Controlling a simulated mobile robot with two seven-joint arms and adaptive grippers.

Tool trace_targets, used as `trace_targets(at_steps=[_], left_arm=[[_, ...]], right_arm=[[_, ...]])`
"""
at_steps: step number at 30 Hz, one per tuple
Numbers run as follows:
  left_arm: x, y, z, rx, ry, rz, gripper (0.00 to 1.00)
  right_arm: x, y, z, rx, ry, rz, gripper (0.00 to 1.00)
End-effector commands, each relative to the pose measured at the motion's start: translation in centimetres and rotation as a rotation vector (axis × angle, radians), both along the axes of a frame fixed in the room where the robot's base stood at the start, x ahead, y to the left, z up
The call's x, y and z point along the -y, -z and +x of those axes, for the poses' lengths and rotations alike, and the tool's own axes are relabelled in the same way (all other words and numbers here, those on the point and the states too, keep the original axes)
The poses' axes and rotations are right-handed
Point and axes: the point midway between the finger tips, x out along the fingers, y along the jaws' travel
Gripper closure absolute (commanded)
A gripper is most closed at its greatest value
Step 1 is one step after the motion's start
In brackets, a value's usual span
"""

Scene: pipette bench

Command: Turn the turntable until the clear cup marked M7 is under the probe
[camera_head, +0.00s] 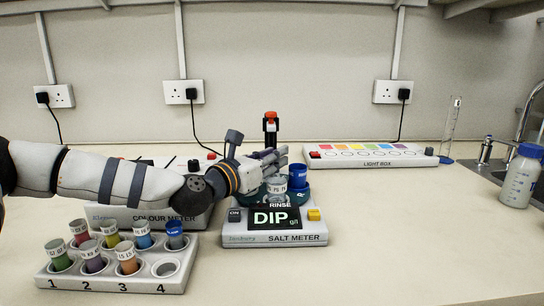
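The salt meter (260,239) stands mid-bench, its screen reading DIP. Behind its screen is a dark teal turntable (300,195) carrying a clear cup (277,185) with small lettering at the front. A blue-topped cup (297,172) is to its right. I cannot make out M7 on any cup. The probe post (271,126) with its orange-red top rises behind the turntable; the probe's lower end is hidden. My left gripper (274,160) reaches in from the left over the back of the turntable; its finger opening and any contact are unclear. My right gripper is out of view.
A numbered rack (113,282) with several coloured vials stands front left. The colour meter (142,221) is partly behind my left arm. A light box (370,160), measuring cylinder (452,128) and blue-capped bottle (522,178) stand right. The front-right bench is clear.

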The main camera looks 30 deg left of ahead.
Motion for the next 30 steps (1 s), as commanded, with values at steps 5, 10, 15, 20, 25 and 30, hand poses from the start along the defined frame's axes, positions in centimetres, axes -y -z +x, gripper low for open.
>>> trace_targets(at_steps=[5,10,15,20,25,30], left_arm=[[0.0,0.0,0.0,0.000,0.000,0.000,0.58],[0.0,0.0,-0.1,0.000,0.001,-0.001,0.58],[-0.1,-0.1,-2.6,0.003,0.000,-0.009,0.58],[-0.4,-0.1,-5.7,0.004,-0.004,-0.010,0.58],[-0.4,0.0,-7.3,0.001,-0.001,-0.005,0.58],[-0.3,0.0,-7.5,0.000,0.001,0.000,0.58]], right_arm=[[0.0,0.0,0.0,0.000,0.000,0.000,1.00],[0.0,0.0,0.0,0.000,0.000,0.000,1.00],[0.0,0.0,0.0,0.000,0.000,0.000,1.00],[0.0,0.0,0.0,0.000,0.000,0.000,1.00],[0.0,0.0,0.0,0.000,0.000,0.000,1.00],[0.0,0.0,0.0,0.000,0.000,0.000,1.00]])
